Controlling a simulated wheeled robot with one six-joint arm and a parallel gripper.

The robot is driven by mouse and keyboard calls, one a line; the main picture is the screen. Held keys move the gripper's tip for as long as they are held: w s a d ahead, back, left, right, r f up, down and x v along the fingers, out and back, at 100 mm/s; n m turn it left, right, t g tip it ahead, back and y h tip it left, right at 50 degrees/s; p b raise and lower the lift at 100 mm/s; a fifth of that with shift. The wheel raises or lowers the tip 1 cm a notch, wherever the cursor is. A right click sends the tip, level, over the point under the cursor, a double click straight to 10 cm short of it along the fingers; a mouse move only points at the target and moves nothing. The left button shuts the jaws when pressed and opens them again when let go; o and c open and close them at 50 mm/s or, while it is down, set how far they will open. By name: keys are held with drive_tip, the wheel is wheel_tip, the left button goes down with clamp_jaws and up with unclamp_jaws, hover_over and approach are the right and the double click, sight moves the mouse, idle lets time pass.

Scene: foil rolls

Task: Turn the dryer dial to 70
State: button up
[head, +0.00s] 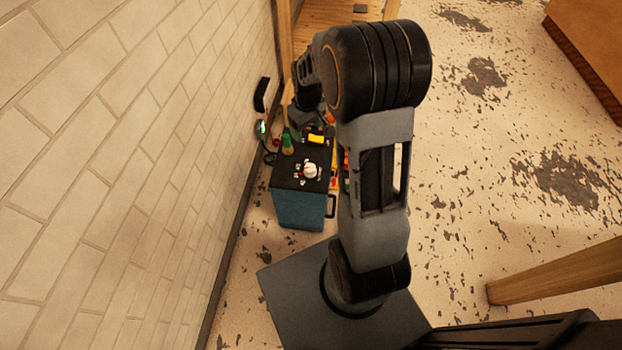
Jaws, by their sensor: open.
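A teal-blue box with a dark top (285,175) stands on the floor by the wall, apparently the dryer. A white round knob (310,170) with small pale marks around it sits on its top, apparently the dial. The marks are too small to read, and I cannot tell where the dial points. My gripper (298,128) is at the far end of my arm, over the far part of the box and beyond the knob, apart from it. It is small and partly hidden by my arm, and it looks open and empty.
A green item (287,145) and a yellow item (316,139) are at the far end of the box top. A black handset-like thing (261,95) is on the brick wall at left. Wooden furniture (590,45) stands far right.

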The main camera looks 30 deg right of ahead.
drive_tip(key=b, duration=0.3)
approach(310, 167)
drive_tip(key=shift+n+g, duration=0.3)
drive_tip(key=shift+g, duration=0.1)
drive_tip(key=f+b, duration=0.1)
drive_tip(key=f, duration=0.2)
drive_tip(key=f+b, duration=0.1)
drive_tip(key=f, duration=0.2)
drive_tip(key=f+b, duration=0.1)
drive_tip(key=f, duration=0.2)
drive_tip(key=shift+w+f+b, duration=0.25)
drive_tip(key=shift+f+b, duration=0.05)
drive_tip(key=shift+c, duration=0.5)
drive_tip(key=c, duration=0.8)
drive_tip(key=shift+c, duration=0.2)
